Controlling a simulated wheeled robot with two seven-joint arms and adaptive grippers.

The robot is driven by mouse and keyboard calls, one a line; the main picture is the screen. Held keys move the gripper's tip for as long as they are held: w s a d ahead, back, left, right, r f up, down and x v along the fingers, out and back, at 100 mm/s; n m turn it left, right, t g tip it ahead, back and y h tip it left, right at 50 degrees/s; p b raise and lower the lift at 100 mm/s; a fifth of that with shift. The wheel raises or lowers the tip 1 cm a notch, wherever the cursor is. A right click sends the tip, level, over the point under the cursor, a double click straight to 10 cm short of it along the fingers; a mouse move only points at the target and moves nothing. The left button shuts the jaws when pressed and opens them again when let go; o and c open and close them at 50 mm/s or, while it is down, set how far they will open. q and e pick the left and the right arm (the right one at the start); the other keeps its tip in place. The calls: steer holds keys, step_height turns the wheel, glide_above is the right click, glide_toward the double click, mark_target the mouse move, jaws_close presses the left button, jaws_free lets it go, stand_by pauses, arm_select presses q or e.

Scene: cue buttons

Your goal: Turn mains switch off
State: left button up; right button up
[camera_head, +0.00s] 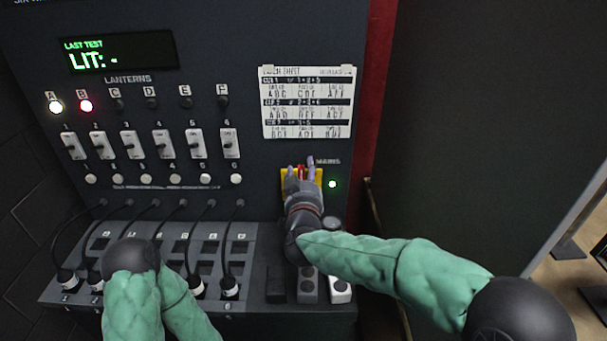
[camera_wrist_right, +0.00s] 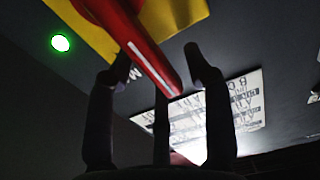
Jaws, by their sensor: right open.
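The mains switch is a red handle (camera_wrist_right: 138,45) on a yellow plate (camera_head: 286,182), at the right of the dark panel under the "MAINS" label. A green light (camera_head: 332,184) glows beside it. My right gripper (camera_head: 302,170) is open in front of the switch and hides most of it in the head view. In the right wrist view its fingers (camera_wrist_right: 165,85) stand around the end of the red handle; I cannot tell whether they touch it. My left arm is low at the left over the plugs, and its gripper fingers are not visible.
The panel carries several white slide switches (camera_head: 161,144), lamps with A (camera_head: 56,107) and B (camera_head: 86,106) lit, and a display (camera_head: 118,52) reading "LIT:". A cue sheet (camera_head: 307,102) is above the switch.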

jaws_close()
